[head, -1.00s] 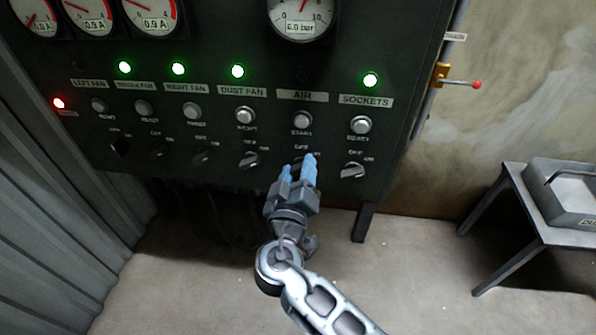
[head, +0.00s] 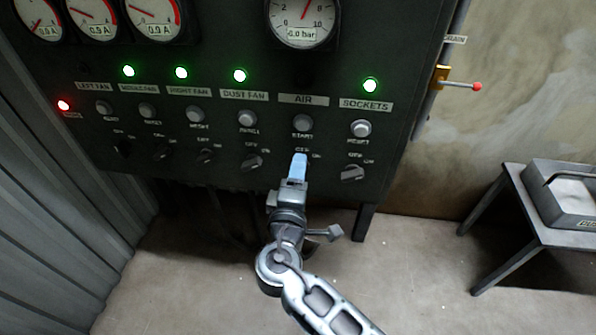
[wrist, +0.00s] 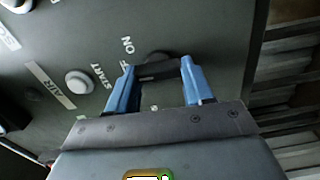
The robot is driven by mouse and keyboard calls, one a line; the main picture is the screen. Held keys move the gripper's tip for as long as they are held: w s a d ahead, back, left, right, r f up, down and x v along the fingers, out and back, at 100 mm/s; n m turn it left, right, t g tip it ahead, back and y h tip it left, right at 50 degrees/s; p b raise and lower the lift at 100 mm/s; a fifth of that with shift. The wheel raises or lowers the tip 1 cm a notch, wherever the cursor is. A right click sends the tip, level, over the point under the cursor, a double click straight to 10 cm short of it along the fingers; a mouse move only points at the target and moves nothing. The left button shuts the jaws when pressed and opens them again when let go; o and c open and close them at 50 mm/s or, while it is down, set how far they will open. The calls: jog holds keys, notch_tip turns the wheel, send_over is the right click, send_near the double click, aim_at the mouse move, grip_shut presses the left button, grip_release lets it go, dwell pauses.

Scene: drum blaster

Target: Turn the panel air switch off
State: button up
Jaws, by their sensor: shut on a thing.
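The air switch is a dark knob (wrist: 158,68) below the START button on the grey panel. It shows between the two blue fingers of my gripper (wrist: 158,80) in the wrist view. My gripper (head: 299,162) is shut on it, with the fingers seen edge-on in the head view, hiding the knob there. The ON label shows beside the knob; the OFF label is partly hidden by a finger. The AIR label (head: 303,100) and START button (head: 303,123) are above. The lamp over AIR is dark.
Neighbouring knobs are close on both sides: dust fan (head: 252,162) on the left and sockets (head: 352,173) on the right. Green lamps are lit above several columns. A red-tipped lever (head: 462,85) is on the right wall. A small table (head: 520,215) stands at the right.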

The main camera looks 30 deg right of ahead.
jog(key=shift+n, duration=0.5)
jog(key=o, duration=1)
jog(key=shift+o, duration=0.2)
jog(key=v, duration=0.7)
jog(key=shift+s+a+b, duration=0.25)
jog(key=shift+s+b, duration=0.05)
jog(key=shift+b, duration=0.1)
